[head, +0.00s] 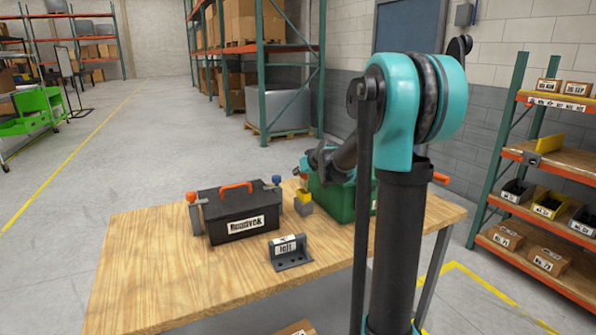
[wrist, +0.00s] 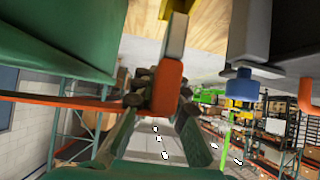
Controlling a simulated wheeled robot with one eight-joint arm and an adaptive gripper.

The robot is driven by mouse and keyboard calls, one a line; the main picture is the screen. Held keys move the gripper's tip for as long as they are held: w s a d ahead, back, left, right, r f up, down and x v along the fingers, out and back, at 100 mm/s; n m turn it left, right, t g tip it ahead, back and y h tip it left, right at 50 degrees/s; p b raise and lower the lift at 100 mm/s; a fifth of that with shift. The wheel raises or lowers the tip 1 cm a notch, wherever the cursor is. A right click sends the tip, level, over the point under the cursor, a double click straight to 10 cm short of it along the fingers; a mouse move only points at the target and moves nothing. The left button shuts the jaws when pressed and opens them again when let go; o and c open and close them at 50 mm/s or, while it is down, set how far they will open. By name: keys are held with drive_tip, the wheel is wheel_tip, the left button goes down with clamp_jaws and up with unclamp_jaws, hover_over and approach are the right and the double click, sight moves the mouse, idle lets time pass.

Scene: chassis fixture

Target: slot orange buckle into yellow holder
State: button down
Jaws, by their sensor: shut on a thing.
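My gripper (wrist: 158,106) is shut on the orange buckle (wrist: 167,88), which sits between its fingers in the wrist view. An orange strap (wrist: 50,104) runs left from the buckle, alongside the green case. The yellow holder (wrist: 178,7) with its grey block (wrist: 176,38) appears just above the buckle in the wrist view; I cannot tell whether they touch. In the head view, the yellow holder (head: 304,196) is on the table beside the green case (head: 333,208). My gripper (head: 318,165) is above that case, and its fingertips are too small to read there.
A black toolbox (head: 238,217) with an orange handle stands left of the holder, flanked by knobbed posts. Its blue knob (wrist: 243,88) is close right of my gripper. A labelled dark bracket (head: 290,255) sits nearer. The wooden table's (head: 160,285) front left is clear.

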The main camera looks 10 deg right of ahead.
drive_tip(key=shift+f, duration=1.9)
drive_tip(key=shift+f, duration=0.1)
drive_tip(key=c, duration=1.4)
unclamp_jaws()
drive_tip(key=shift+c, duration=0.2)
